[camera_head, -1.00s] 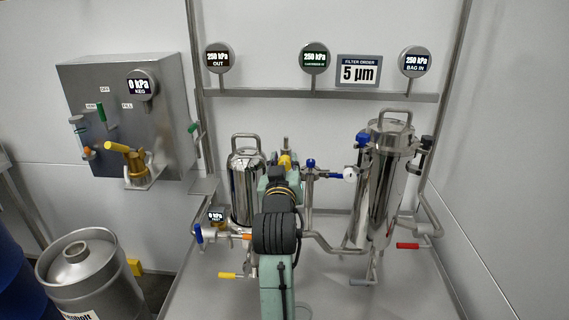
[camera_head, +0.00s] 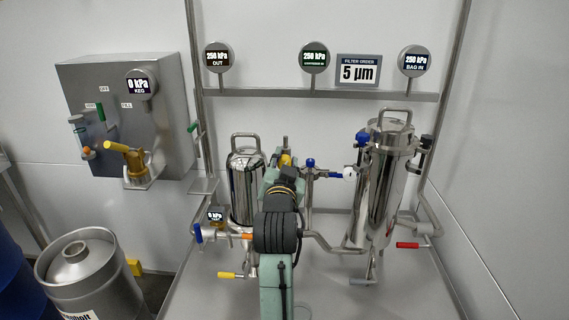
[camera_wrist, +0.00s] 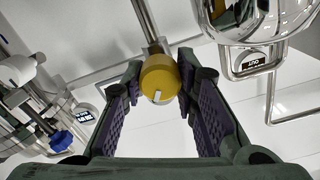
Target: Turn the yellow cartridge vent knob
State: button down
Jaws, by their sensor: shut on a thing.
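The yellow cartridge vent knob (camera_wrist: 160,78) is round, with a short white mark on its face, and sits on the end of a steel pipe. In the wrist view it is between the fingertips of my gripper (camera_wrist: 160,74), which is shut on its sides. In the head view a small part of the yellow knob (camera_head: 285,160) shows just beyond my arm, to the right of the shorter steel housing (camera_head: 246,185). My arm hides most of my fingers there. How far the knob is turned cannot be told.
A taller steel housing (camera_head: 380,190) stands to the right, with blue-handled valves (camera_head: 311,163) between. Pipes and a yellow-handled valve (camera_head: 231,275) lie low in front. Gauges (camera_head: 314,58) are on the rail above. A keg (camera_head: 92,278) stands at the left.

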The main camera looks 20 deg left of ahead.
jog(key=m, duration=0.4)
jog(key=shift+m+b, duration=0.3)
jog(key=shift+m, duration=0.1)
dwell(0.4)
jog(key=c, duration=1.2)
grip_release()
jog(key=shift+c, duration=0.2)
jog(key=v, duration=0.7)
jog(key=shift+s, duration=0.25)
jog(key=shift+d, duration=0.15)
